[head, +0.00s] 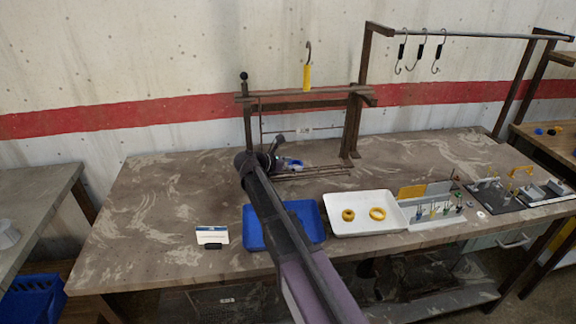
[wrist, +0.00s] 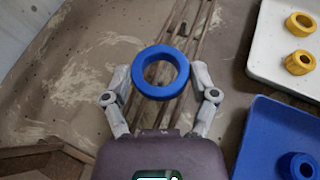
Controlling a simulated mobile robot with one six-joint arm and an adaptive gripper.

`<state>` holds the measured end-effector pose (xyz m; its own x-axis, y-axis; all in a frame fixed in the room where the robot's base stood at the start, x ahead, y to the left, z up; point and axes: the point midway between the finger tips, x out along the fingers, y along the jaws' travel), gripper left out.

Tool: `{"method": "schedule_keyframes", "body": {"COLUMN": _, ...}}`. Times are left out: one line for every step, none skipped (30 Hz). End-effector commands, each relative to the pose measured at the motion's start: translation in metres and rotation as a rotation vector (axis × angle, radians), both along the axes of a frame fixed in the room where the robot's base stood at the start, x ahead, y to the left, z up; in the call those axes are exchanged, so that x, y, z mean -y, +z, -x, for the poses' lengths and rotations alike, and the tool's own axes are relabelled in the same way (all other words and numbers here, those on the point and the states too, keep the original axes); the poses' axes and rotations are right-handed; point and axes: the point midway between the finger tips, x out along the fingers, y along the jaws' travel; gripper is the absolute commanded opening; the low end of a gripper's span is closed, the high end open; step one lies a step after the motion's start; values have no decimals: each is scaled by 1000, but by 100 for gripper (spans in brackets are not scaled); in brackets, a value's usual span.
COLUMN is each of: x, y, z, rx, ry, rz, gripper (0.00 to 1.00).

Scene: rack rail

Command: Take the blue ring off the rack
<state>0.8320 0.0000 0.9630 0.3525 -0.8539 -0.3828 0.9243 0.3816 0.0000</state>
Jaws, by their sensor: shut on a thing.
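The blue ring (wrist: 160,92) is between the two fingers of my gripper (wrist: 161,78), with a fingertip against each side, in the wrist view. In the head view the blue ring (head: 295,164) shows just right of my gripper (head: 277,158), partly hidden by it. The rack (head: 305,104) is a dark frame with a crossbeam, standing at the back of the table. Thin rods (wrist: 188,35) run below and behind the ring in the wrist view. I cannot tell whether the ring touches them.
A blue tray (head: 254,243) lies at the front, partly behind my arm; the wrist view shows a dark blue ring (wrist: 298,166) in it. A white tray (head: 362,230) holds two yellow rings (head: 377,213). A small white card (head: 212,235) stands left.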

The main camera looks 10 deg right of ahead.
Motion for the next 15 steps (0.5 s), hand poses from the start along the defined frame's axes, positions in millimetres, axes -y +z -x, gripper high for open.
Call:
{"method": "schedule_keyframes", "body": {"x": 0, "y": 10, "z": 0, "rx": 0, "ry": 0, "rz": 0, "gripper": 28}}
{"method": "schedule_keyframes", "body": {"x": 0, "y": 13, "z": 0, "rx": 0, "ry": 0, "rz": 0, "gripper": 28}}
{"method": "schedule_keyframes", "body": {"x": 4, "y": 10, "z": 13, "rx": 0, "ry": -1, "rz": 0, "gripper": 28}}
{"method": "schedule_keyframes", "body": {"x": 7, "y": 10, "z": 20, "rx": 0, "ry": 0, "rz": 0, "gripper": 28}}
{"method": "schedule_keyframes", "body": {"x": 10, "y": 10, "z": 27, "rx": 0, "ry": 0, "rz": 0, "gripper": 28}}
{"method": "schedule_keyframes", "body": {"x": 13, "y": 11, "z": 35, "rx": 0, "ry": 0, "rz": 0, "gripper": 28}}
{"method": "schedule_keyframes", "body": {"x": 16, "y": 12, "z": 42, "rx": 0, "ry": 0, "rz": 0, "gripper": 28}}
{"method": "schedule_keyframes", "body": {"x": 19, "y": 12, "z": 48, "rx": 0, "ry": 0, "rz": 0, "gripper": 28}}
{"method": "schedule_keyframes", "body": {"x": 22, "y": 13, "z": 57, "rx": 0, "ry": 0, "rz": 0, "gripper": 28}}
{"method": "schedule_keyframes", "body": {"x": 25, "y": 14, "z": 64, "rx": 0, "ry": 0, "rz": 0, "gripper": 28}}
{"method": "schedule_keyframes", "body": {"x": 27, "y": 14, "z": 70, "rx": 0, "ry": 0, "rz": 0, "gripper": 28}}
{"method": "schedule_keyframes", "body": {"x": 31, "y": 15, "z": 79, "rx": 0, "ry": 0, "rz": 0, "gripper": 28}}
{"method": "schedule_keyframes", "body": {"x": 34, "y": 16, "z": 85, "rx": 0, "ry": 0, "rz": 0, "gripper": 28}}
{"method": "schedule_keyframes", "body": {"x": 36, "y": 16, "z": 91, "rx": 0, "ry": 0, "rz": 0, "gripper": 28}}
{"method": "schedule_keyframes", "body": {"x": 39, "y": 17, "z": 98, "rx": 0, "ry": -1, "rz": 0, "gripper": 28}}
